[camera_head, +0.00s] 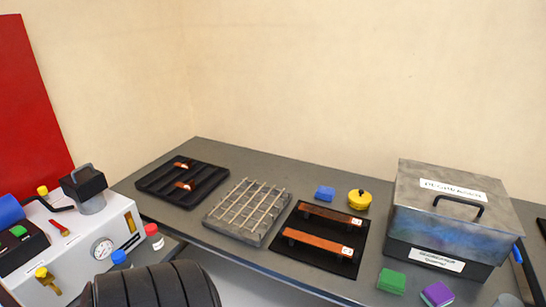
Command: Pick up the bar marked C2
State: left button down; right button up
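Two copper bars lie side by side on a black mat (287,257) right of the table's middle. The rear bar (322,213) and the front bar (312,241) each have a white tag at the right end. The writing on the tags is too small to read surely, so I cannot tell which is C2. Two short copper-coloured pieces with pale marks, the rear one (181,165) and the front one (184,186), show in a black slotted tray (150,186) at the left. Neither gripper is in view.
A metal grid block (222,225) stands between tray and mat. A blue block (325,193) and yellow round object (359,199) lie behind the bars. A large lidded metal box (445,225) stands right, with green (391,281) and purple (437,294) blocks before it. A white machine (75,250) stands left.

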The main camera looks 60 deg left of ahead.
aim_at(342, 250)
jog(key=u, duration=1.45)
